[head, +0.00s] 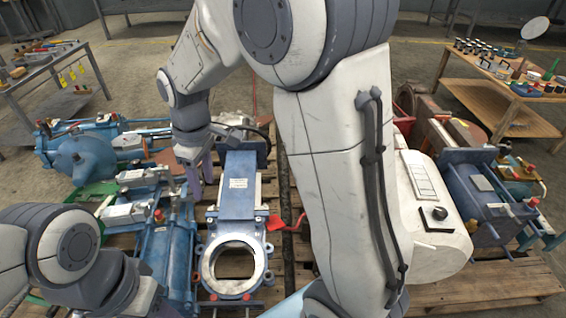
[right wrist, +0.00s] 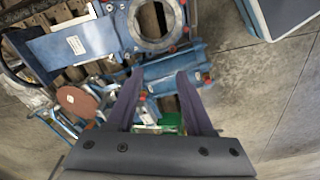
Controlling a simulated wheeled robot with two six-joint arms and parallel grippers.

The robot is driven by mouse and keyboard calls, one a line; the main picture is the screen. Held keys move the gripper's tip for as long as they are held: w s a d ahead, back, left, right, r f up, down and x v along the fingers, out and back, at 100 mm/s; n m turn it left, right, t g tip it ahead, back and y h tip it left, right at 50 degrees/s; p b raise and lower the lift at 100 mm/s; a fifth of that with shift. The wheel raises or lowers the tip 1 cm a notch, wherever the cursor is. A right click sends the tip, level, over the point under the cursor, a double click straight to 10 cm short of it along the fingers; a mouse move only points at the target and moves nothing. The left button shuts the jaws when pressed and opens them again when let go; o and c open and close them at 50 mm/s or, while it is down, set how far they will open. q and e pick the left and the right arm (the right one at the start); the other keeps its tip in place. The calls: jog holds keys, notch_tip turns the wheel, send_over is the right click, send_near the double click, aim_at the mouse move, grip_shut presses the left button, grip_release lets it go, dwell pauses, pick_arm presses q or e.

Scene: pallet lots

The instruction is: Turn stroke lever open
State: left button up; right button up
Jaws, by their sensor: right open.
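A blue gate valve (head: 238,200) with a pale round ring lies on the pallet in the middle of the head view; it also shows at the upper left of the right wrist view (right wrist: 75,47). A red lever-like handle (head: 284,223) sits beside its right edge. I cannot tell for sure which part is the stroke lever. My right gripper (head: 202,172) is open and empty, above the gap left of the valve's upper end. Its two purple fingers (right wrist: 157,88) point toward the blue parts in the right wrist view. My left arm shows at lower left, its gripper out of frame.
Blue cylinders (head: 168,255) lie close left of the valve, with a green bin (head: 93,193) beyond. A white cylindrical housing (head: 440,240) and a blue boxy unit (head: 490,205) stand on the right. My right arm hides much of the centre.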

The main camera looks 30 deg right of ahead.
jog(key=w+d+f, duration=0.3)
jog(key=w+d, duration=0.2)
jog(key=d, duration=0.2)
jog(key=w+d+f, duration=0.3)
jog(key=w+d, duration=0.2)
jog(key=d, duration=0.2)
jog(key=w+d+f+n+b, duration=0.1)
jog(key=d+f, duration=0.2)
jog(key=d, duration=0.4)
jog(key=w+d+f+h, duration=0.1)
jog(key=d+f, duration=0.2)
jog(key=d, duration=0.4)
jog(key=w+d+f+n+b, duration=0.1)
jog(key=d+f, duration=0.2)
jog(key=d, duration=0.4)
jog(key=f+b, duration=0.1)
jog(key=f, duration=0.2)
jog(key=f+b, duration=0.2)
jog(key=f, duration=0.1)
jog(key=f+b, duration=0.1)
jog(key=f, duration=0.3)
jog(key=shift+d+b, duration=0.3)
jog(key=shift+b, duration=0.1)
